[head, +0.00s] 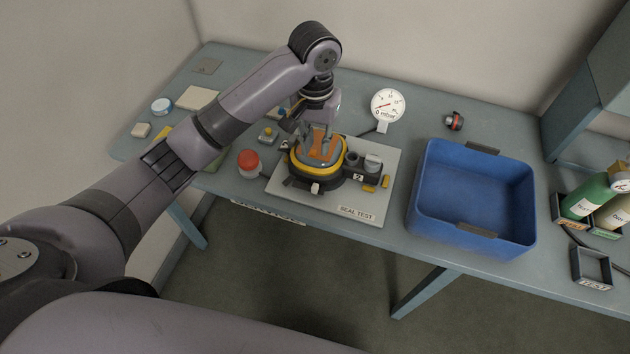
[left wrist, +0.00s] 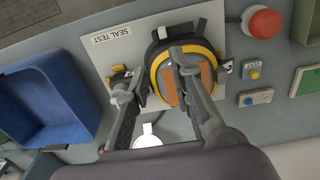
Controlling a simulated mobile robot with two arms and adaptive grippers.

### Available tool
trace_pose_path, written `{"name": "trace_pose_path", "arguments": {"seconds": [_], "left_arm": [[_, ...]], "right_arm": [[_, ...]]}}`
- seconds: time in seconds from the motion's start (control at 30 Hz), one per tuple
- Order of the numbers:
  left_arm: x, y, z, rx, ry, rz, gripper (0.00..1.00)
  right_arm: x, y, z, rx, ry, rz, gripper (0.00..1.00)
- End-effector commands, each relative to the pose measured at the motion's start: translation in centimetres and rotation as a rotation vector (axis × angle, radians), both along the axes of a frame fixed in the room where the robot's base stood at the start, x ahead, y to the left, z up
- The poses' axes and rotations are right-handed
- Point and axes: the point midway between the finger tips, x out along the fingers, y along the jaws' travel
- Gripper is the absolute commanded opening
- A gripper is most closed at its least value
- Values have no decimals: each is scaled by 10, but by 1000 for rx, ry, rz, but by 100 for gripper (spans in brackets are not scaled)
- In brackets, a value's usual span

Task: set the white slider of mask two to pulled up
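Mask two (head: 331,178), dark with a yellow ring and an orange-brown middle, lies on the grey seal test board. It also shows in the left wrist view (left wrist: 157,68). A small white piece (head: 316,187) at its front edge looks like the white slider; its setting is too small to tell. My left gripper (head: 316,133) points down over the mask, its fingers apart, with nothing visibly held. In the left wrist view the fingers partly cover the mask's middle. I cannot tell whether they touch it. My right gripper is not in view.
The seal test board (head: 380,208) carries grey cylinders (head: 372,162) and yellow pieces right of the mask. A red button (head: 248,161) stands left of it, a round gauge (head: 388,106) behind. A blue bin (head: 472,239) stands to the right.

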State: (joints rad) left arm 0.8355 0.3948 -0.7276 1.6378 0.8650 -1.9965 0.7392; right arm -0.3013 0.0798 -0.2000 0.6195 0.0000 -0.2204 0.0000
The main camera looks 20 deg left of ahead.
Motion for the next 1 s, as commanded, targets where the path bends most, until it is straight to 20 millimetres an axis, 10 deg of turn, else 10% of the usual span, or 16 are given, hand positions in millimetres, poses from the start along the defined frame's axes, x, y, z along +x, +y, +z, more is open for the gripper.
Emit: {"name": "trace_pose_path", "arguments": {"seconds": [0.27, 1.0], "left_arm": [[1, 3, -14, 12, 11, 11, 22], [1, 3, -155, 12, 7, 8, 22]], "right_arm": [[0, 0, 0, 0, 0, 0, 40], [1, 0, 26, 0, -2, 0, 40]]}}
